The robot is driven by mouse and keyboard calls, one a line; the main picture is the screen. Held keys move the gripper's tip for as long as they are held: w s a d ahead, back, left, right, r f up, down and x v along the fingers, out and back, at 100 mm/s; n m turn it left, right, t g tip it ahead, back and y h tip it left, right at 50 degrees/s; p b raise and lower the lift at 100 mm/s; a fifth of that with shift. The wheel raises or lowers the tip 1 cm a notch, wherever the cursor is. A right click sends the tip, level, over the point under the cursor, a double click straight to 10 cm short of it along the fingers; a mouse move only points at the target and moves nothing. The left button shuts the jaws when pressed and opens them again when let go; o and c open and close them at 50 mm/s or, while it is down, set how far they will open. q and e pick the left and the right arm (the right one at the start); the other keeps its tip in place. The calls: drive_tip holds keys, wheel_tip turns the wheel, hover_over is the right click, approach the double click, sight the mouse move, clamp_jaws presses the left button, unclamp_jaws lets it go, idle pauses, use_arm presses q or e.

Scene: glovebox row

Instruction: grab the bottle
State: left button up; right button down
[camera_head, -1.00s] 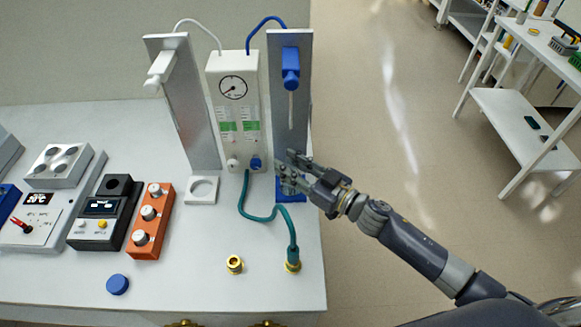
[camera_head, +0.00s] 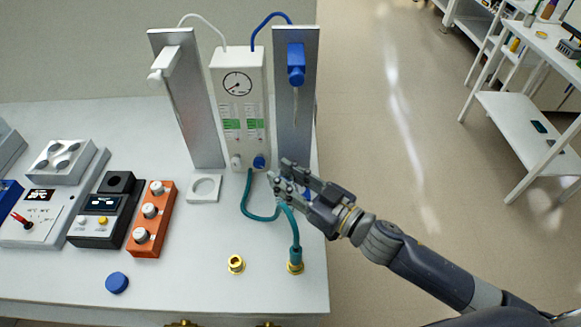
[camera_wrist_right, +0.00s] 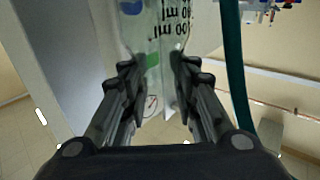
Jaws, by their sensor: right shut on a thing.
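In the head view the fingers mostly hide the bottle. My left gripper is not in view.
A teal hose (camera_head: 247,205) runs close to the gripper down to a brass fitting (camera_head: 295,267). A white gauge box (camera_head: 238,105) stands behind. An empty white ring holder (camera_head: 203,188) is to the left. Table front holds a blue cap (camera_head: 117,283).

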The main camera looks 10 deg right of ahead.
drive_tip(key=s+a+b, duration=0.1)
drive_tip(key=s+a, duration=0.3)
drive_tip(key=s, duration=0.3)
drive_tip(key=shift+s+r+b, duration=0.2)
drive_tip(key=shift+r+b, duration=0.1)
drive_tip(key=shift+r, duration=0.15)
